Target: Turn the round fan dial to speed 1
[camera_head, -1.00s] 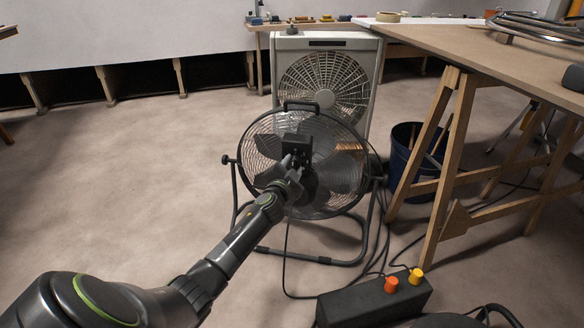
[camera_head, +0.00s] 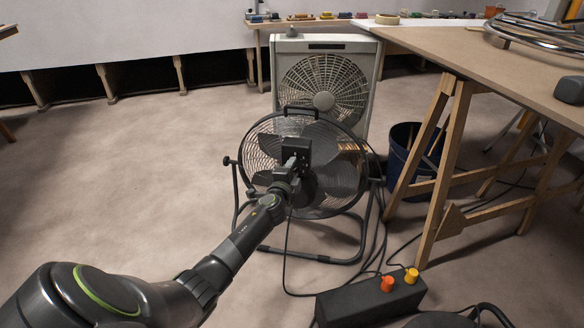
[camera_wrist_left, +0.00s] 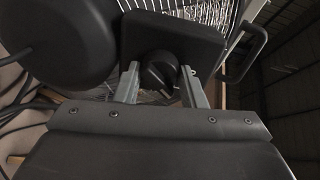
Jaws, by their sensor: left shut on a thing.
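The black floor fan (camera_head: 270,160) with a wire cage stands on a tube stand in the head view. A dark control box (camera_head: 310,150) sits at its front; the box also fills the top middle of the left wrist view (camera_wrist_left: 196,32). The round dark dial (camera_wrist_left: 160,72) on that box shows between the two grey fingers of my left gripper (camera_wrist_left: 162,88), which is shut on it. In the head view my left gripper (camera_head: 292,164) is at the box and hides the dial. I cannot read the dial's markings or pointer. My right gripper is not in view.
A pale box fan (camera_head: 366,75) stands close behind. A dark blue bin (camera_head: 400,165) and a wooden trestle table (camera_head: 480,60) are at the right. A black box with orange and yellow knobs (camera_head: 370,303) lies in front, with cables (camera_head: 285,250). The floor at left (camera_head: 130,170) is clear.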

